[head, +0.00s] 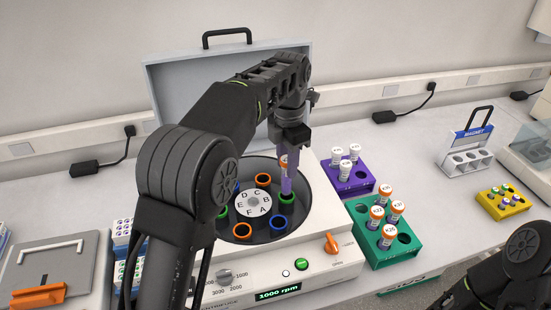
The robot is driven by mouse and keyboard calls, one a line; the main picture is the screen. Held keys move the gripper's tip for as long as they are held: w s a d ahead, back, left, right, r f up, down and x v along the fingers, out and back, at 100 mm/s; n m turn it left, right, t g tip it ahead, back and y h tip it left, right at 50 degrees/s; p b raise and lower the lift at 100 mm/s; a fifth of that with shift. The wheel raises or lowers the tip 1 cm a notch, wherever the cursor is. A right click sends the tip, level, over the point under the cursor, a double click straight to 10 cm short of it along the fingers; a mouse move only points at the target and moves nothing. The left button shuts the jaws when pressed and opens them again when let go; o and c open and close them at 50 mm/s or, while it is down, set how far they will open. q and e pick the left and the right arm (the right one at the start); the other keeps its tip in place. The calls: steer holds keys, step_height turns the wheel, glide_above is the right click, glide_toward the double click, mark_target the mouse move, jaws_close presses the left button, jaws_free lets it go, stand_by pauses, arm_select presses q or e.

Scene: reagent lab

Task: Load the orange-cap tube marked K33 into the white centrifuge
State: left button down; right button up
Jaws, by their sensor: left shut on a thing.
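The white centrifuge (330,215) stands in the middle with its grey lid (180,85) raised. Its rotor (253,203) has lettered positions and wells with orange, green and blue rings. My left gripper (287,184) reaches down over the rotor's right side and is shut on an orange-cap tube (284,159). Only part of the cap shows; its marking cannot be read, and the fingers hide the body. The fingertips are just above or at the green-ringed well (287,201) near B; I cannot tell whether the tube is inside. My right gripper is out of view.
A green rack (378,254) with several orange-cap tubes and a purple rack (357,188) with white-cap tubes stand right of the centrifuge. The display (278,293) reads 1000 rpm. A magnet stand (468,142) and yellow rack (512,212) are farther right.

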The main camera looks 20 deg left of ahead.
mark_target(287, 183)
arm_select(q)
steer(key=shift+d+f, duration=0.1)
steer(key=shift+f, duration=0.35)
stand_by(0.9)
steer(key=shift+f, duration=0.15)
steer(key=shift+f+b, duration=0.4)
steer(key=shift+f, duration=0.25)
steer(key=shift+f+b, duration=0.35)
steer(key=shift+f, duration=0.45)
steer(key=shift+f, duration=0.1)
steer(key=shift+f+b, duration=0.9)
steer(key=shift+f, duration=0.45)
